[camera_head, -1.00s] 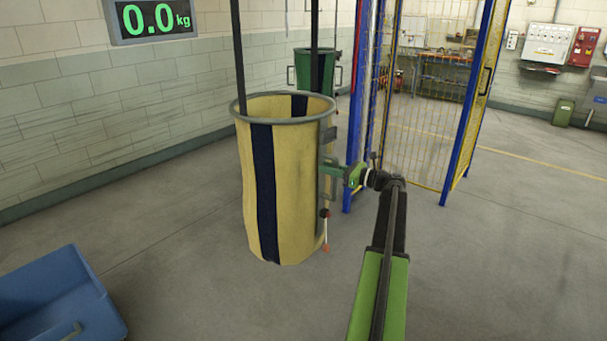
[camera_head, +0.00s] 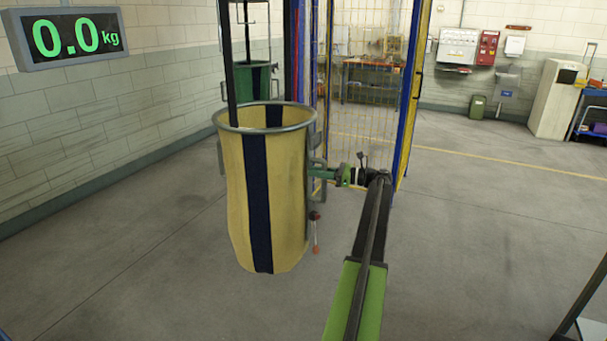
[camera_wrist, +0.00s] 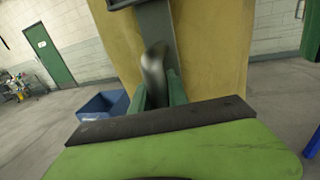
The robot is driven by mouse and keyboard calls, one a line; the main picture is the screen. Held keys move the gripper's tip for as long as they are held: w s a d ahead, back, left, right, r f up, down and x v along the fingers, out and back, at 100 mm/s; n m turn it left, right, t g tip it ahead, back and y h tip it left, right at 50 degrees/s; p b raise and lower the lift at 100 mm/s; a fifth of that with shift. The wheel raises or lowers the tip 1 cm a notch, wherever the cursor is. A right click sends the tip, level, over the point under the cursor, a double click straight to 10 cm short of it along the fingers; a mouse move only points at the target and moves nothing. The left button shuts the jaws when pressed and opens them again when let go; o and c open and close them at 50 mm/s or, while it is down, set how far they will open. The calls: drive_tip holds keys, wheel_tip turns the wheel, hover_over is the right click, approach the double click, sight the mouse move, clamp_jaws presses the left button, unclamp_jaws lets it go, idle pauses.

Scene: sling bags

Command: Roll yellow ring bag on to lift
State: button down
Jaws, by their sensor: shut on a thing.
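The yellow ring bag (camera_head: 285,200) has dark vertical stripes and a grey ring at its rim. It stands upright, with dark bars rising above it; whether its bottom touches the floor is hard to tell. My gripper (camera_head: 318,172) reaches it from the right and is shut on the grey side handle. In the wrist view my green fingers (camera_wrist: 160,95) close around the curved metal handle (camera_wrist: 154,72), with the yellow cloth (camera_wrist: 205,50) behind. A display (camera_head: 70,38) on the left reads 0.0 kg.
A green bag (camera_head: 245,90) hangs behind the yellow one. A yellow mesh fence (camera_head: 365,110) with blue posts stands close behind my arm. A blue bin (camera_wrist: 100,104) shows in the wrist view. Floor at right (camera_head: 470,230) is mostly clear; a dark-edged object is at the lower right.

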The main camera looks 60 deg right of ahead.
drive_tip(key=shift+s+d, duration=0.1)
drive_tip(key=shift+s, duration=0.05)
drive_tip(key=c, duration=1.6)
unclamp_jaws()
drive_tip(key=shift+o, duration=0.2)
drive_tip(key=v, duration=1.7)
